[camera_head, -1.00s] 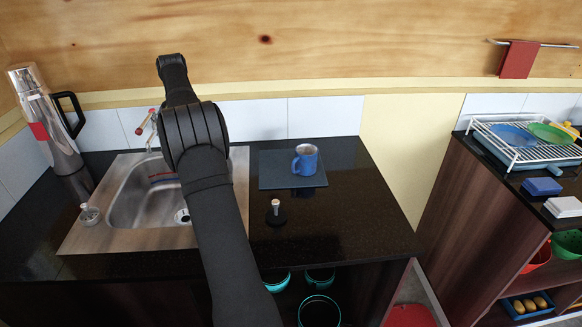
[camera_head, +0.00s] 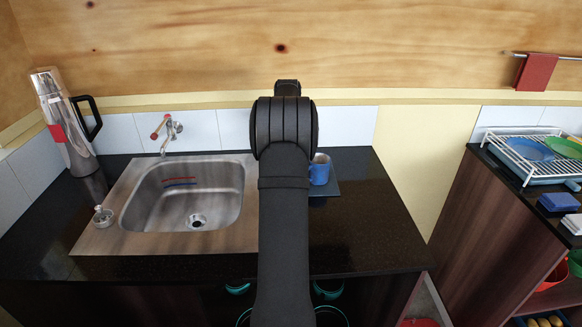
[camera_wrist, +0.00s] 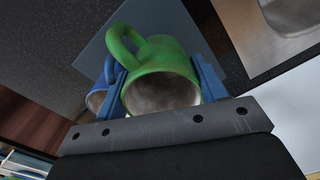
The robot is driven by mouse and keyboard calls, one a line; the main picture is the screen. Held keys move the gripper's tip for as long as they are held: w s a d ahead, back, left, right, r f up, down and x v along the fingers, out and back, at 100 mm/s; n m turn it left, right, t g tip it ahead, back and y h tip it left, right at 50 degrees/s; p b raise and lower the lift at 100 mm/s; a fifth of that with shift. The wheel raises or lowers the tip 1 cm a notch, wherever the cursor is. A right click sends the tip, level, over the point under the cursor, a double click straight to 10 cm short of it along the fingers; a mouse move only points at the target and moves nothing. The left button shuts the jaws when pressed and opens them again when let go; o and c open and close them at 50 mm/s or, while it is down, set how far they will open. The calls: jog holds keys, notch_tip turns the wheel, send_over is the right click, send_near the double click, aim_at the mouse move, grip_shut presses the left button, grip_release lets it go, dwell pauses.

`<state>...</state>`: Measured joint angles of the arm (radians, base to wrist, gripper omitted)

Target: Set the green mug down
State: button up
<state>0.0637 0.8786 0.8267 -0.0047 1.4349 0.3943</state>
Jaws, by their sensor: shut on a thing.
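The green mug (camera_wrist: 160,70) is in my gripper (camera_wrist: 162,82) in the wrist view, between its two blue fingers, its open rim facing the camera and its handle at the upper left. In the head view my arm hides the green mug and the gripper. A blue-grey mat (camera_wrist: 185,25) shows behind the green mug in the wrist view; the gap between them cannot be told. In the head view the mat (camera_head: 330,188) is partly hidden by my arm. A blue mug (camera_head: 320,173) stands on it; in the wrist view it (camera_wrist: 96,99) appears just left of the green mug, behind a finger.
A steel sink (camera_head: 190,190) with a tap (camera_head: 170,132) lies left of my arm. A tall flask (camera_head: 65,125) stands at the far left. The dark counter (camera_head: 360,225) is clear at the right front. A dish rack (camera_head: 540,155) with plates is on the right cabinet.

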jog(key=shift+f, duration=2.25)
jog(key=shift+f, duration=0.15)
jog(key=o, duration=1)
notch_tip(320, 180, up, 12)
jog(key=shift+f, duration=4.05)
